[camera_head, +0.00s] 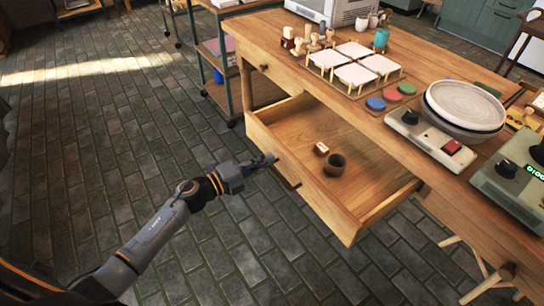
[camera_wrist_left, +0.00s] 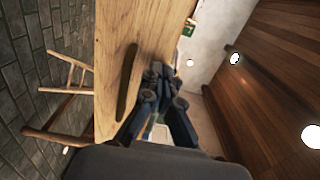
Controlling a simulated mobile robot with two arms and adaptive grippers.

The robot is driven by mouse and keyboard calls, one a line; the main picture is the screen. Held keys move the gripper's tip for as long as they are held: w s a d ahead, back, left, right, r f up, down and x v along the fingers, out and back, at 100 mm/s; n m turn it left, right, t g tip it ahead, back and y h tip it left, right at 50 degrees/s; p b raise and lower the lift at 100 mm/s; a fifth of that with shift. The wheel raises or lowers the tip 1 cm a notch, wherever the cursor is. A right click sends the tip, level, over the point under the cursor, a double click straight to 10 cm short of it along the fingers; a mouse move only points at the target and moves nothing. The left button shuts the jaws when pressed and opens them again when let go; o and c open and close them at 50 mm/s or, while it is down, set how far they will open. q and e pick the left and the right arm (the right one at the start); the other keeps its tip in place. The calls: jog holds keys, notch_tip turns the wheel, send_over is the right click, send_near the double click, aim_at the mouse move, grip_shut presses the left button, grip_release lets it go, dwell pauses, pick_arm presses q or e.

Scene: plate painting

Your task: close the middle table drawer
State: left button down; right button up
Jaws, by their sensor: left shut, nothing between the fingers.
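The middle table drawer (camera_head: 290,160) is pulled well out of the wooden table (camera_head: 290,65) in the head view. A small dark cup (camera_head: 335,165) and a small pale block (camera_head: 321,149) lie inside it. My left gripper (camera_head: 270,160) is shut and empty at the outer face of the drawer front, near its left part. In the left wrist view the gripper (camera_wrist_left: 160,75) is in front of the wooden drawer front (camera_wrist_left: 118,50), beside a dark handle slot (camera_wrist_left: 127,85). I cannot tell whether it touches the wood. My right gripper is not in view.
White tiles on a rack (camera_head: 355,75), coloured discs (camera_head: 390,95), a plate on a scale (camera_head: 465,105) and a green device (camera_head: 515,175) stand on the tabletop. A shelf cart (camera_head: 215,75) stands at the left. The brick floor (camera_head: 90,150) before the drawer is clear. A wooden stool (camera_wrist_left: 65,95) shows in the wrist view.

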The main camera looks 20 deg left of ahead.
pick_arm(q)
jog(key=shift+x, duration=1.2)
